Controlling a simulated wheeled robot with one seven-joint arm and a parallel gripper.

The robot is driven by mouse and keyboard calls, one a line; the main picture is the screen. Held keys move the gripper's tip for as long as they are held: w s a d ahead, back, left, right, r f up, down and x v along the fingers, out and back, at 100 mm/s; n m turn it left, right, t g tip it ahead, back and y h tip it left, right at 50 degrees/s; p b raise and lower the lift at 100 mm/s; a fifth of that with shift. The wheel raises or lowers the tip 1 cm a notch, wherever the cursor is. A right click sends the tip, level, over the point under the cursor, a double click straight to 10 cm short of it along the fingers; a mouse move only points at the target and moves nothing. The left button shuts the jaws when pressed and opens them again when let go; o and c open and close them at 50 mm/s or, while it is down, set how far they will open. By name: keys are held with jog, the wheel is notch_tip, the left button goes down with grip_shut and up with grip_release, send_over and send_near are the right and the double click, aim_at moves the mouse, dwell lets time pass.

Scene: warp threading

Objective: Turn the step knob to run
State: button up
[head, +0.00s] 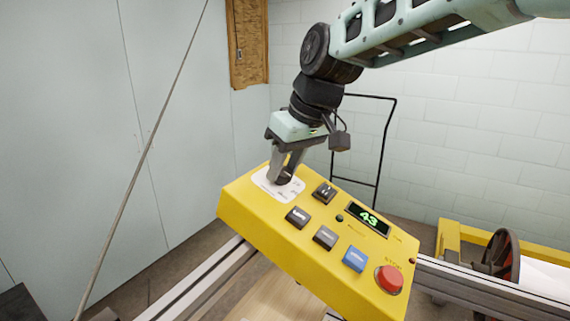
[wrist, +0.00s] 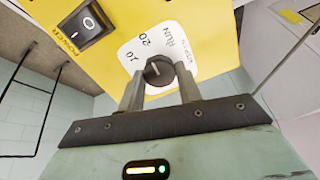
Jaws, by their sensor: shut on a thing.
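The step knob (wrist: 158,70) is a small dark round knob with a pale mark. It sits on a white dial plate printed 10, 20 and RUN (wrist: 132,50). I cannot tell for sure which label the mark points to. The plate is at the upper left of a yellow control box (head: 240,205). My gripper (head: 284,179) comes down onto the knob from above, and its fingers mostly hide it in the head view. In the wrist view my gripper (wrist: 158,76) has one finger on each side of the knob, shut on it.
The box also carries a black power rocker (wrist: 85,23), several push buttons, a blue button (head: 355,259), a red stop button (head: 389,279) and a green display reading 43 (head: 369,218). A thin cord (head: 145,155) slants at the left. A black frame (head: 388,130) stands behind.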

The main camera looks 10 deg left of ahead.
jog(key=m+p, duration=0.1)
jog(key=m, duration=0.3)
jog(key=shift+r+m, duration=0.1)
jog(key=shift+m, duration=0.2)
jog(key=shift+w+d+m+p, duration=0.1)
jog(key=shift+m+p, duration=0.45)
jog(key=shift+m, duration=1.35)
jog(key=o, duration=1)
jog(key=b+v, duration=0.4)
jog(key=v, duration=1.3)
jog(key=shift+r, duration=0.2)
